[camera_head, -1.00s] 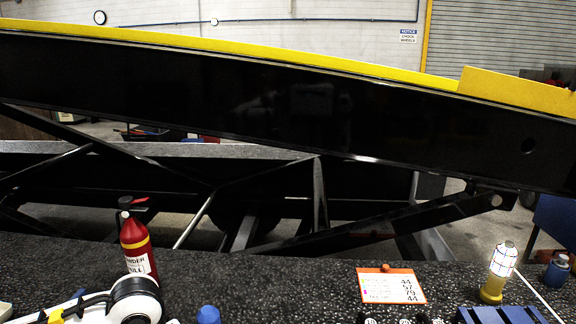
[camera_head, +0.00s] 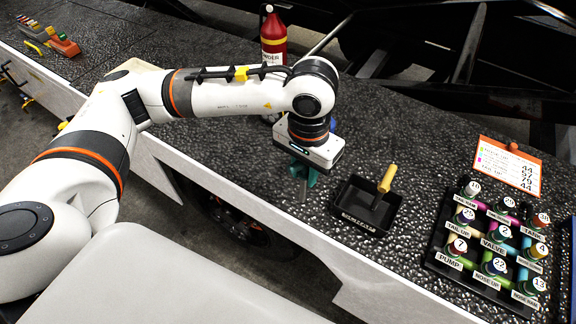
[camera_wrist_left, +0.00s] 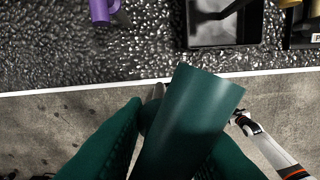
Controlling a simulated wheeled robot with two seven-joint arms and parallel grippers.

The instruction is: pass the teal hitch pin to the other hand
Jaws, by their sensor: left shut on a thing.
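My left gripper (camera_head: 303,180) points down near the front edge of the counter, shut on the teal hitch pin. In the left wrist view the pin is a smooth teal cylinder (camera_wrist_left: 192,115), tilted, between two dark green fingers. Its lower part is hidden by the fingers. In the head view the pin is small and hard to tell from the fingers. My right gripper (camera_wrist_left: 243,122) seems to show small at the right of the left wrist view, below the counter's edge and apart from the pin; its jaws are unclear.
A black tray (camera_head: 343,211) with a yellow-handled tool (camera_head: 386,178) lies right of my left gripper. A black rack (camera_head: 440,262) of numbered, labelled pieces and an orange-edged card (camera_head: 510,165) stand farther right. A red extinguisher (camera_head: 273,40) stands behind my arm.

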